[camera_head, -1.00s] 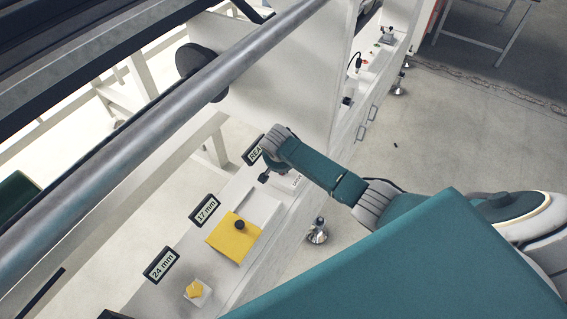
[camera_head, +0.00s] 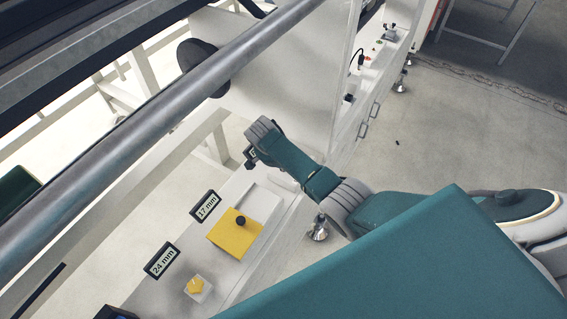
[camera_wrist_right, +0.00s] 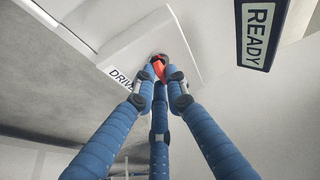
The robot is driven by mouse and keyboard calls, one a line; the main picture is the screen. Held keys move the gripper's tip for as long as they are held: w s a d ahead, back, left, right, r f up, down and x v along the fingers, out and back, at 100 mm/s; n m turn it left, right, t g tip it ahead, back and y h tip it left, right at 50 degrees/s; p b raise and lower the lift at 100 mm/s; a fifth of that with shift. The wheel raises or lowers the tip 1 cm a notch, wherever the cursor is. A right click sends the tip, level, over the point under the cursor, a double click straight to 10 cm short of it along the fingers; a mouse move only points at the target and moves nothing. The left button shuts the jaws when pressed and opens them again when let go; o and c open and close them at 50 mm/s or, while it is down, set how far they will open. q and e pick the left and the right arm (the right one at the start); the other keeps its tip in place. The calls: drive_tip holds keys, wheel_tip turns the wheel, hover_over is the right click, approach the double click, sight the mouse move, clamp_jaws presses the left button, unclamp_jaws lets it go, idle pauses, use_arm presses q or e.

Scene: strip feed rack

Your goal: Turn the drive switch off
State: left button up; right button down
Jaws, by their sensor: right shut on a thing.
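The drive switch (camera_wrist_right: 158,67) shows as a red-orange part in the right wrist view, beside the printed word DRIVE (camera_wrist_right: 121,80) on a pale panel. My right gripper (camera_wrist_right: 159,72) has its blue fingers closed around it; the fingers cover much of the switch, so I cannot tell its position. In the head view my right arm reaches in from the right over the bench, and its end hides the switch and the fingers. My left gripper is not in either view.
A READY display (camera_wrist_right: 256,35) is close to my fingers. Along the bench are a 17 mm display (camera_head: 205,206), a 24 mm display (camera_head: 161,260), a yellow plate (camera_head: 232,238) with a black knob (camera_head: 241,221), and a yellow knob (camera_head: 195,286). A metal bar (camera_head: 130,140) crosses above.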

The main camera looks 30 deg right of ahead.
drive_tip(key=shift+d+r, duration=0.1)
drive_tip(key=c, duration=1.8)
unclamp_jaws()
drive_tip(key=shift+o, duration=0.2)
drive_tip(key=v, duration=1.2)
